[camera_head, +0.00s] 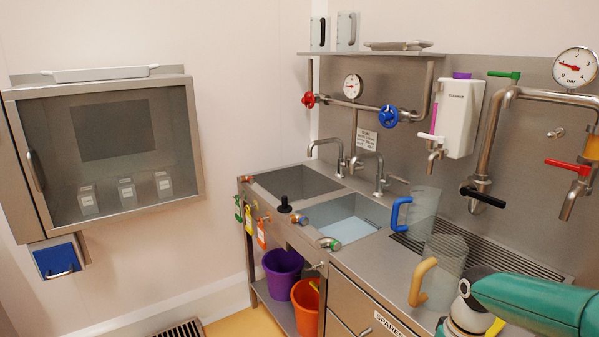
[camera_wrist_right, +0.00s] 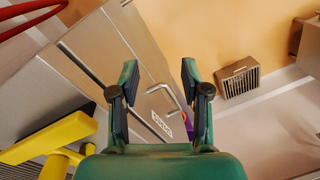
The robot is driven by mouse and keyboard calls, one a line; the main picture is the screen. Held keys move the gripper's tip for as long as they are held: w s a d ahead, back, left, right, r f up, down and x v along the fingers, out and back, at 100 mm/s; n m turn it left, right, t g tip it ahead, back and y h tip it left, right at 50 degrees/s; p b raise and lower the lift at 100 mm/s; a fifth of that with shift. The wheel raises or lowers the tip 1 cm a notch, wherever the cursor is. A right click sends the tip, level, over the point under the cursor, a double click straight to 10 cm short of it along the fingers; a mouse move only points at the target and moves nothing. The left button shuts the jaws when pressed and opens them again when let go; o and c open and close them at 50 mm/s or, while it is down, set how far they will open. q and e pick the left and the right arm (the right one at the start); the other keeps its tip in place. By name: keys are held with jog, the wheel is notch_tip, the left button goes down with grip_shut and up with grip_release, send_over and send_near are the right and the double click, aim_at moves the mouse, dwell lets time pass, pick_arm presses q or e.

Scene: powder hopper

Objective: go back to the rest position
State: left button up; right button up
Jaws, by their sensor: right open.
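My right gripper (camera_wrist_right: 158,78) shows in the right wrist view with its two dark-padded fingers apart and nothing between them. Beyond the fingers are the steel drawer front with its bar handle (camera_wrist_right: 163,98) and the yellow floor. In the head view, my green and white right arm comes in at the lower right, over the counter's front end; its fingers cannot be made out there. My left gripper and left arm are not in view.
On the counter stand two clear jugs, one with a blue handle (camera_head: 398,214), one with a tan handle (camera_head: 420,283), close to my right arm. A yellow part (camera_wrist_right: 48,138) lies left of the gripper. Two buckets (camera_head: 283,270) sit under the sinks. A floor grate (camera_wrist_right: 238,80) lies right.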

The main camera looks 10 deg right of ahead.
jog(key=s+a+f+g+y, duration=0.1)
jog(key=s+a+f, duration=0.2)
jog(key=a+f, duration=0.35)
jog(key=s+a+f+g+y, duration=0.1)
jog(key=s+a+f, duration=0.2)
jog(key=f, duration=0.6)
jog(key=s+a+f+m+y, duration=0.1)
jog(key=s+a+f+m, duration=0.1)
jog(key=s+a+f, duration=1.05)
jog(key=shift+w+d+r+m+t, duration=0.15)
jog(key=shift+w+d+r+t, duration=0.15)
jog(key=shift+w+d+t, duration=0.4)
jog(key=shift+w+d+r+m+t, duration=0.15)
jog(key=shift+w+d+r+t, duration=0.15)
jog(key=shift+w+d+t, duration=0.4)
